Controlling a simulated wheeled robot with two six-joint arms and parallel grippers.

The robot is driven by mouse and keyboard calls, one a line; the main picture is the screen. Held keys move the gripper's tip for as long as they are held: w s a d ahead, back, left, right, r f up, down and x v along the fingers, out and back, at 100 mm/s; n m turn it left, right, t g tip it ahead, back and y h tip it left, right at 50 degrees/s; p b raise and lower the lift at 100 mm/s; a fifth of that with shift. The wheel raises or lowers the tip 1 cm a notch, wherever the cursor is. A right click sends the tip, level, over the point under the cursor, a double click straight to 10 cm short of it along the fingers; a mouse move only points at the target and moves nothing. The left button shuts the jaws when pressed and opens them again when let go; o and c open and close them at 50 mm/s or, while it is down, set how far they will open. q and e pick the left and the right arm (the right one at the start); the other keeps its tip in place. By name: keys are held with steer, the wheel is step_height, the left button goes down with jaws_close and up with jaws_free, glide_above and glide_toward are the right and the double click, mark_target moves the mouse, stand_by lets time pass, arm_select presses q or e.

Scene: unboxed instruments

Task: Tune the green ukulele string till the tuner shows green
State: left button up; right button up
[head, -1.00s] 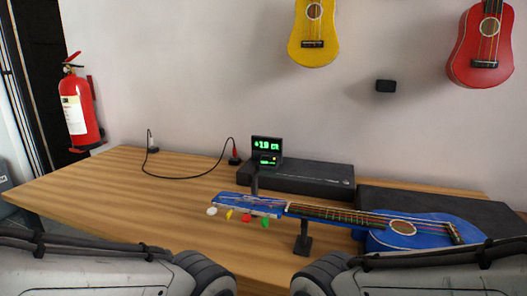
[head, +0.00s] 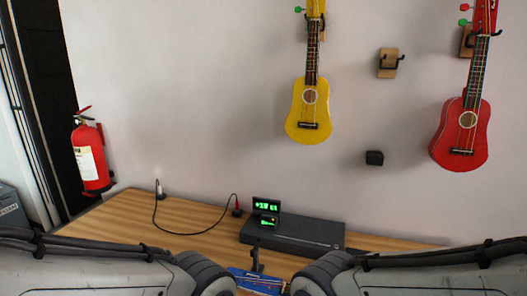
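The tuner (head: 266,205) stands on the table at the back. Its dark screen shows green characters that I cannot read clearly. A smaller lit green mark shows on the small unit just below it. The blue ukulele (head: 258,281) shows only as a piece of its headstock at the bottom edge, between my two arms. Its body, pegs and green string are out of frame or hidden. My left and right forearms fill the lower corners, and neither gripper is in view.
A long black case (head: 300,234) lies on the wooden table (head: 130,212). A black cable (head: 155,215) runs across its left part. A yellow ukulele (head: 309,110) and a red ukulele (head: 461,133) hang on the wall. A fire extinguisher (head: 91,158) is at the left.

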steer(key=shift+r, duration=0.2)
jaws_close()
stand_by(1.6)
